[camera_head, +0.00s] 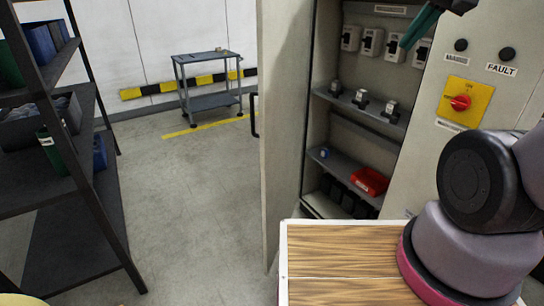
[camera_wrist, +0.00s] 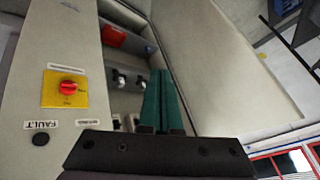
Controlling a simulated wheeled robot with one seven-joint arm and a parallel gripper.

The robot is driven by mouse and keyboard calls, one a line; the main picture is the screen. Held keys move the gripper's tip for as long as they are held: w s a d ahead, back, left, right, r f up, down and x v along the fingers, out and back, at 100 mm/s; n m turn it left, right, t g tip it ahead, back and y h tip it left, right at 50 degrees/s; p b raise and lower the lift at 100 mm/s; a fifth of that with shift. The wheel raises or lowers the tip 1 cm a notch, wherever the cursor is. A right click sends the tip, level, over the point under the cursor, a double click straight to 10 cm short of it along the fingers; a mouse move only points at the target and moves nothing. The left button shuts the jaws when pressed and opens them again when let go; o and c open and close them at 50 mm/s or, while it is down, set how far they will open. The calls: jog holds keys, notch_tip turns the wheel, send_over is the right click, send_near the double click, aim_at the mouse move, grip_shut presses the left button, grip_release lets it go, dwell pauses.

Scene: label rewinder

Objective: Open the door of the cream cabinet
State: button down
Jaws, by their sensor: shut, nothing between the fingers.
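The cream cabinet (camera_head: 487,72) stands at the right in the head view. Its door (camera_head: 284,110) is swung wide open, and the shelves inside show. A dark handle (camera_head: 254,115) is on the door's left side. In the wrist view the open door (camera_wrist: 215,60) fills the upper right and the cabinet front (camera_wrist: 65,45) is at the left. My gripper (camera_head: 409,40) has green fingers and is at the top of the head view, in front of the opening. In the wrist view my gripper (camera_wrist: 162,78) is shut and empty, apart from the handle.
A red bin (camera_head: 369,181) and several devices sit on the cabinet shelves. A red switch on a yellow plate (camera_head: 465,101) is on the front. A wood-topped surface (camera_head: 340,262) is below. A dark rack (camera_head: 70,175) stands left and a cart (camera_head: 208,80) behind. Floor between is clear.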

jog(key=w+a+f, duration=0.3)
jog(key=w+f, duration=0.4)
jog(key=w, duration=0.3)
jog(key=n+y, duration=0.2)
send_near(268, 161)
notch_tip(268, 161, down, 4)
jog(key=w, duration=0.3)
jog(key=shift+a+r+g, duration=0.15)
jog(key=shift+a+g, duration=0.25)
jog(key=shift+a, duration=0.2)
